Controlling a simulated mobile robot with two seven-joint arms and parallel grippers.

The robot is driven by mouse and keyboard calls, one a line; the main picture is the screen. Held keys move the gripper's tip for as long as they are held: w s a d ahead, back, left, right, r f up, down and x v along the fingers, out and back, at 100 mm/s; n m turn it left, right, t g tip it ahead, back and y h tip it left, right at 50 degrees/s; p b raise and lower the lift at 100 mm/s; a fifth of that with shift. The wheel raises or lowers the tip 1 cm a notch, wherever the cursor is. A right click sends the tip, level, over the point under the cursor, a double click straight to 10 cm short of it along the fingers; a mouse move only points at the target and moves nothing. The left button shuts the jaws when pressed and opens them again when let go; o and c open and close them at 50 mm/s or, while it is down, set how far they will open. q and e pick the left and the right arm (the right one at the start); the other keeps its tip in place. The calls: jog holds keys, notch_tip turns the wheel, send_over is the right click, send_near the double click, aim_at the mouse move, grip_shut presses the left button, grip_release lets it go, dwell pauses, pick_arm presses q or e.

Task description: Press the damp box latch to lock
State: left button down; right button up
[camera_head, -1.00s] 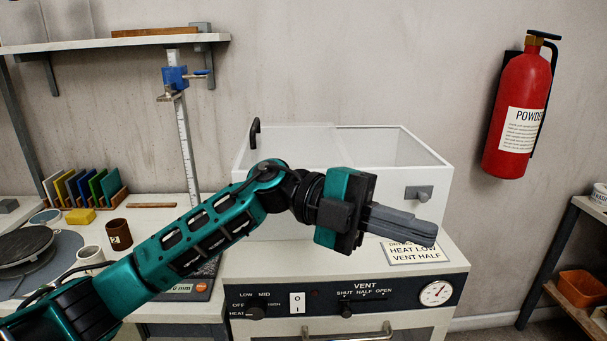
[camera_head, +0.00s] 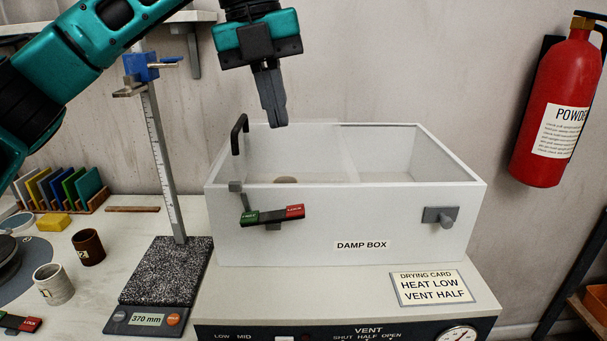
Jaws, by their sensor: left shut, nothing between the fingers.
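The white damp box (camera_head: 310,235) stands on top of a pale cabinet, with its name label on the front. A latch plate (camera_head: 272,216) is on the front left, green at its left end and red with "LOCK" at its right end. A small grey lever (camera_head: 237,187) stands at the upper left of the plate. A second grey fitting with a knob (camera_head: 441,216) is on the front right. My left gripper (camera_head: 279,125) is shut and empty, pointing down above the box's back rim, apart from the latch. My right gripper is not in view.
A height gauge post (camera_head: 163,165) stands left of the box. Two mugs (camera_head: 88,246) (camera_head: 53,283) are on the left bench. A drying card (camera_head: 432,288) lies in front. A red extinguisher (camera_head: 557,110) hangs right.

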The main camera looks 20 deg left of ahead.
aim_at(297, 209)
pick_arm(q)
jog(key=shift+w+a+r, duration=0.3)
jog(key=shift+w+a, duration=0.05)
jog(key=shift+w, duration=0.05)
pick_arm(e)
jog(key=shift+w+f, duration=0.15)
pick_arm(q)
jog(key=shift+s, duration=0.1)
jog(key=f, duration=0.4)
jog(key=d+f, duration=0.1)
jog(key=f, duration=0.4)
jog(key=d+f, duration=0.1)
jog(key=f, duration=0.3)
jog(key=shift+w+d+f, duration=0.2)
jog(key=shift+w+f, duration=0.2)
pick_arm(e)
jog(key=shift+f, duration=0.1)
